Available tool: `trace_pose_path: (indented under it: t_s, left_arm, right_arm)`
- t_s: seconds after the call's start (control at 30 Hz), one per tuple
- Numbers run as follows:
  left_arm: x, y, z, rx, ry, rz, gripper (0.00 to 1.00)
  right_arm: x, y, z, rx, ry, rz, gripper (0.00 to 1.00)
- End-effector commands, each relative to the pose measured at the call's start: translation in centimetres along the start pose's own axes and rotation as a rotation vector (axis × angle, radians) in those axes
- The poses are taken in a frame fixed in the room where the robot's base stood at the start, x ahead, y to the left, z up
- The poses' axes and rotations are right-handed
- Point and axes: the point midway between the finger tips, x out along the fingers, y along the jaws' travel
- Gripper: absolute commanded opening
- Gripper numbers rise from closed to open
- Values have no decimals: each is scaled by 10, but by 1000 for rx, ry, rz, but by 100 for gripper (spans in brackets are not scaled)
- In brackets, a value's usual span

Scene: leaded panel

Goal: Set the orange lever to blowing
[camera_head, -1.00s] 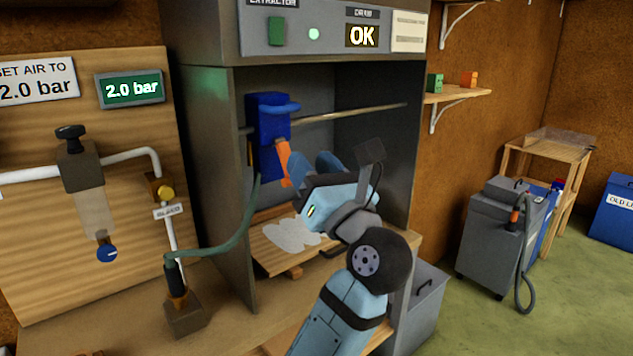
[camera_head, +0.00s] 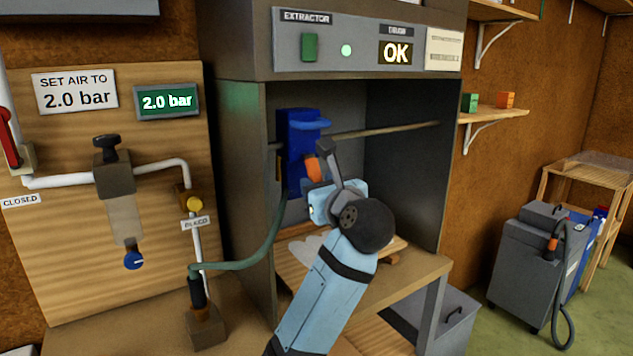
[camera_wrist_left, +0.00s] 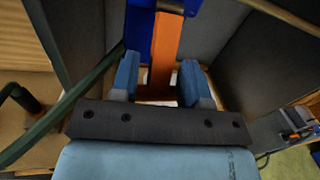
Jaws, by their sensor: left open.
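The orange lever (camera_head: 314,168) hangs from a blue unit (camera_head: 297,140) mounted on a rod inside the grey cabinet. My left gripper (camera_head: 311,187) is at the lever, and my wrist hides part of the lever in the head view. In the left wrist view the lever (camera_wrist_left: 166,45) runs down between the two blue fingers of the open left gripper (camera_wrist_left: 160,70). Gaps show on both sides of the lever there. I cannot tell any marked lever positions. My right gripper is not in view.
The cabinet's side walls flank my arm, and a wooden board (camera_head: 292,268) lies below. A green hose (camera_head: 245,262) runs left of the arm. A panel (camera_head: 388,47) above reads OK. The gauge (camera_head: 167,101) reads 2.0 bar. A grey cart (camera_head: 530,262) stands right.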

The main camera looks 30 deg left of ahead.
Motion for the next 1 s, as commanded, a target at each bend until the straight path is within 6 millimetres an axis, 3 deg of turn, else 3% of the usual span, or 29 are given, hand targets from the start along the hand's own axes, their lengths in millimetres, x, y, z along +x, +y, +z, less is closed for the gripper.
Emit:
trace_pose_path:
  t_s: [0.2, 0.47, 0.5, 0.67, 0.7, 1.0]
  left_arm:
    - [17, 0, 0, 0, -1, 1, 42]
    - [19, 0, 0, 0, 0, 0, 42]
    - [19, 0, 0, 0, 0, 0, 40]
    - [18, 0, 0, 0, 0, 0, 3]
    - [18, 0, 0, 0, 0, 0, 0]
    - [20, -2, 0, -1, 7, 1, 0]
  right_arm:
    - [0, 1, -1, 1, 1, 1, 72]
    - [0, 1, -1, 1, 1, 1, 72]
    - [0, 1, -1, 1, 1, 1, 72]
    - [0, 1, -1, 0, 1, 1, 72]
    - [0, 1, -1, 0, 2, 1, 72]
    - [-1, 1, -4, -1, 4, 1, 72]
